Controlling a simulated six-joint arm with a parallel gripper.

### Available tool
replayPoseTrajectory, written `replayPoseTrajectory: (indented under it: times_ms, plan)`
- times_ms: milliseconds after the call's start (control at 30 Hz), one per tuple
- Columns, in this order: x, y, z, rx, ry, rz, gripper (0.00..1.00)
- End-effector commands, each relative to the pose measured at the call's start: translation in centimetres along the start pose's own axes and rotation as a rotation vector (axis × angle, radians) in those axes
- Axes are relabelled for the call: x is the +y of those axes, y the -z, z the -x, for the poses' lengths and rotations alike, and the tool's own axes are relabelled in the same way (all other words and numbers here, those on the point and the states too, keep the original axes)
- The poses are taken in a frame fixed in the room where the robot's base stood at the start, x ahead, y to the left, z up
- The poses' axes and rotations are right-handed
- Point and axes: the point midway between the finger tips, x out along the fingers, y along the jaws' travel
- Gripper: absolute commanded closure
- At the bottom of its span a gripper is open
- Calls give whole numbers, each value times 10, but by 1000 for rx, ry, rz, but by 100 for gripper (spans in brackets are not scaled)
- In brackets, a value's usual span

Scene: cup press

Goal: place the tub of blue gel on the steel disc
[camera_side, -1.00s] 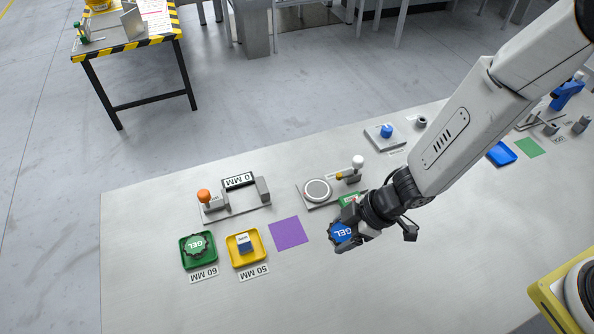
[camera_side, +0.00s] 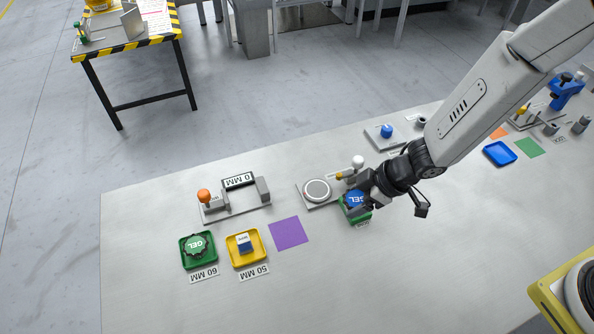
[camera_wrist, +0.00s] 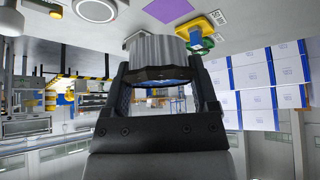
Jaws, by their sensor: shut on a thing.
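My gripper (camera_side: 364,199) is shut on the tub of blue gel (camera_side: 355,199). The tub has a blue top lettered GEL. In the wrist view its grey ribbed side (camera_wrist: 158,48) shows between the two fingers. In the side view the tub overlaps a small green tray (camera_side: 358,217); I cannot tell how high above it the tub is. The steel disc (camera_side: 317,190) is round and pale, on a grey plate just left of the tub, with nothing on it. The disc also shows at the top of the wrist view (camera_wrist: 95,10).
A lever with a white knob (camera_side: 358,161) stands behind the tub, close to my gripper. A purple square (camera_side: 289,233), a yellow tray (camera_side: 234,257) and a green tray with a GEL tub (camera_side: 196,245) lie left.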

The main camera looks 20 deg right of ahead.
Motion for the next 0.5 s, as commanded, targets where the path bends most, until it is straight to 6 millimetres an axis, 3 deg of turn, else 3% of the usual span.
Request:
replayPoseTrajectory:
  times_ms: [200, 500]
  plan:
    - [32, -7, 12, 0, -49, -72, 83]
    - [37, -7, 12, 0, -56, -84, 83]
